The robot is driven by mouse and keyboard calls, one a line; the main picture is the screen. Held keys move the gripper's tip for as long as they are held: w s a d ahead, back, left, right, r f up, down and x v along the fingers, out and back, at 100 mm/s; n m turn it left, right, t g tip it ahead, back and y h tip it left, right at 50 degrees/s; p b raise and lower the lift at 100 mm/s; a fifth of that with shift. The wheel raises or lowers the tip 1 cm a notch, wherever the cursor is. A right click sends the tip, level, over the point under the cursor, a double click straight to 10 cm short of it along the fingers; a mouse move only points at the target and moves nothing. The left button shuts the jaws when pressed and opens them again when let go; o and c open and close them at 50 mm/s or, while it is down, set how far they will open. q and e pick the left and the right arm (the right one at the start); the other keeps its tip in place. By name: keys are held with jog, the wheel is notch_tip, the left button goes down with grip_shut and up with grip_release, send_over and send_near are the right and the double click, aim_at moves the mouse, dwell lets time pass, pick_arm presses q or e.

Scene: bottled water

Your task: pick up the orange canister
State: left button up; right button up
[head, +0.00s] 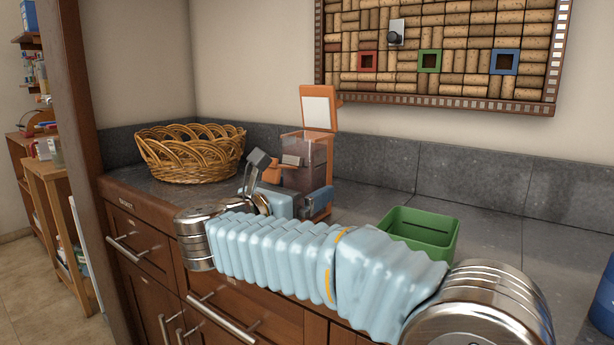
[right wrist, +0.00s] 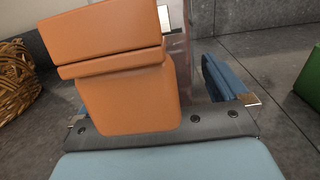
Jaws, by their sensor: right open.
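The orange canister (head: 304,160) stands on the grey countertop against the back ledge. It has a see-through brownish body, orange trim and a raised orange lid with a pale inside. My right gripper (head: 290,180) is open in front of it, with one finger toward the canister's left side and the blue finger toward its right. In the right wrist view, an orange part of the canister (right wrist: 125,85) fills the space between the open fingers and hides much of the left one. Whether a finger touches it I cannot tell. My left gripper is not in view.
A wicker basket (head: 190,153) stands to the left of the canister, and a green open box (head: 424,230) to its right. A blue object (head: 605,300) is cut off at the right edge. A cork board (head: 440,50) hangs above. Counter space beyond the green box is clear.

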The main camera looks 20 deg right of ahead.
aim_at(299, 142)
jog(key=shift+x, duration=1.4)
jog(key=c, duration=1.5)
jog(key=shift+r, duration=0.15)
jog(key=shift+r, duration=1.3)
jog(key=s+a+r, duration=0.1)
jog(key=r, duration=0.1)
jog(key=s+a+r, duration=0.1)
jog(key=r, duration=0.1)
jog(key=s+a+r, duration=0.1)
jog(key=r, duration=0.1)
jog(key=shift+a, duration=0.4)
jog(key=shift+s+a+r+b, duration=0.15)
jog(key=shift+s+a+r, duration=0.55)
jog(key=shift+s+a, duration=0.35)
jog(key=shift+s+a+r+b, duration=0.2)
jog(key=shift+s+a+r, duration=0.45)
jog(key=shift+s+a, duration=0.45)
jog(key=shift+s+a+r+b, duration=0.15)
jog(key=shift+s+a+r, duration=0.65)
jog(key=shift+a, duration=0.4)
